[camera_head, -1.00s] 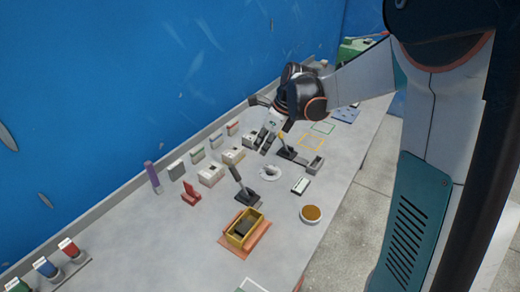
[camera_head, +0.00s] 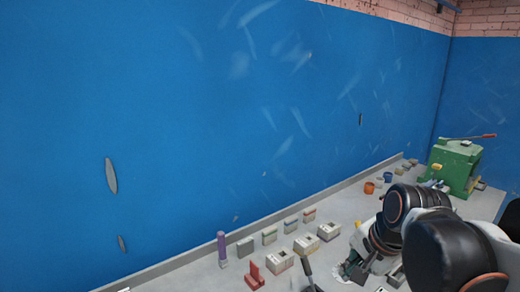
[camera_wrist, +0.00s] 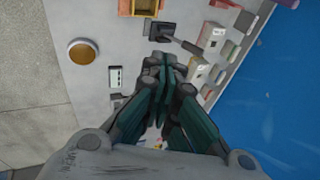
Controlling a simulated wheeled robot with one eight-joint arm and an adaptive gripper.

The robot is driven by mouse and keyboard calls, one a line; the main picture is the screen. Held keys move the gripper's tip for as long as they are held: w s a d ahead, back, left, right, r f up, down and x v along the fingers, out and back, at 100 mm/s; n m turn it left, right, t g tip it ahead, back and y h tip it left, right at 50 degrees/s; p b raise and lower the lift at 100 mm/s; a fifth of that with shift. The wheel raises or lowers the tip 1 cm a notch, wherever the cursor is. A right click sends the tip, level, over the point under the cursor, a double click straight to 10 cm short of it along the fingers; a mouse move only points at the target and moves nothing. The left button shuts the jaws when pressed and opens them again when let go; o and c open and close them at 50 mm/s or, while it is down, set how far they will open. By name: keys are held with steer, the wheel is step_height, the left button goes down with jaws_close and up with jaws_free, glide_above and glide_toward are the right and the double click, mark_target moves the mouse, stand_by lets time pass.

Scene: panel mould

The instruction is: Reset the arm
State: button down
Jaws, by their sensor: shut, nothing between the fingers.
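My gripper (camera_wrist: 163,75) shows in the wrist view with its dark green fingers together and nothing between them. It hangs above the grey table (camera_wrist: 92,15). In the head view my gripper (camera_head: 358,270) is low at the right, partly hidden by my arm (camera_head: 425,235), which is bent and reaches over the table. I cannot tell the exact gap between the fingertips and the tabletop.
White boxes (camera_head: 279,261), a red stand (camera_head: 255,276) and a purple cylinder (camera_head: 221,247) stand along the blue wall (camera_head: 230,120). A green machine (camera_head: 455,165) stands at the far end. In the wrist view, a round brown-topped dish (camera_wrist: 82,51) lies left of my gripper.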

steer(key=s+f+n+t+h+b, duration=0.1)
steer(key=s+f+n+t+b, duration=0.1)
steer(key=s+n, duration=0.7)
steer(key=f+n, duration=0.1)
steer(key=n, duration=0.1)
steer(key=shift+s+n, duration=0.3)
